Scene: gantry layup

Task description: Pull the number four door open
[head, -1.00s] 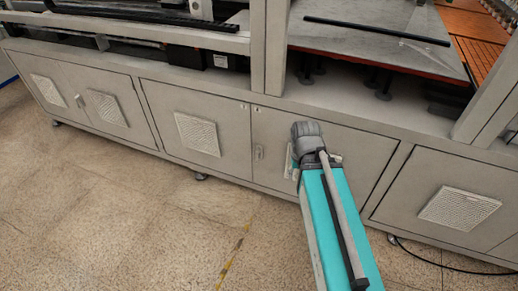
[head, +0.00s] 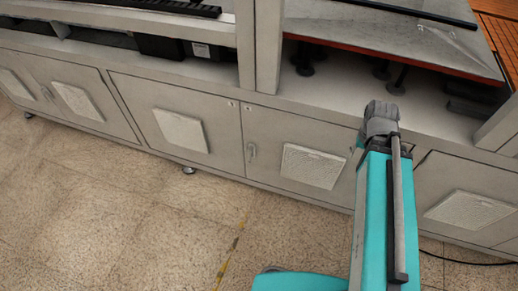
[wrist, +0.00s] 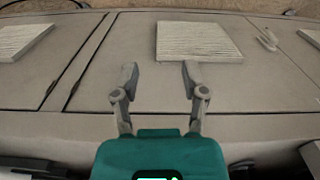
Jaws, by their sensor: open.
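No door numbers can be read. The fourth cabinet door from the left in the head view (head: 225,175) is grey and shut, with a square vent panel (head: 313,163) and a small handle (head: 251,152) near its left edge. The wrist view shows this row the other way up, so the same handle (wrist: 267,40) lies right of the vent (wrist: 198,42). My gripper (wrist: 160,76) is open and empty, its fingers spread over the door face, apart from the handle and to its left in that view. In the head view my arm hides the fingers.
Shut doors adjoin on both sides, with vents at left (head: 180,130) and right (head: 470,208). A grey frame post (head: 268,45) and a table plate (head: 390,40) stand above the cabinets. The tiled floor (head: 120,215) in front is clear. A dark cable (head: 465,263) lies at right.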

